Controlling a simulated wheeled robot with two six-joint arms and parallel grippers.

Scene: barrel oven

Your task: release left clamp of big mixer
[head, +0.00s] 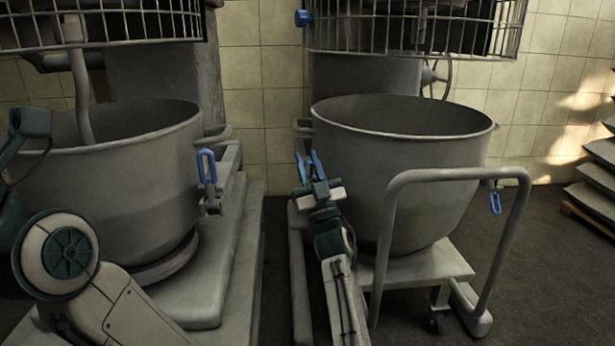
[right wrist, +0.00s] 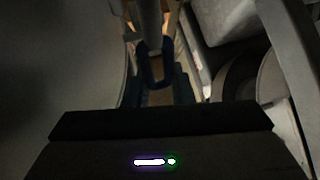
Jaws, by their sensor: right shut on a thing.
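The big mixer's grey bowl (head: 410,190) stands on the right in the head view, on a wheeled trolley with a tubular handle. My right gripper (head: 309,166) is at the left side of this bowl's rim, where the left clamp sits. In the right wrist view the clamp's dark blue loop handle (right wrist: 154,68) stands between my right gripper's fingers (right wrist: 157,92), which are shut on it. The gripper hides most of this clamp in the head view. The right clamp, with a blue loop (head: 495,203), hangs down at the bowl's right side. My left gripper is out of view.
Another mixer bowl (head: 120,165) stands on the left, with an upright blue clamp handle (head: 207,167) at its right side. Wire guards (head: 415,28) hang above both bowls. The trolley handle (head: 455,175) stands in front of the right bowl.

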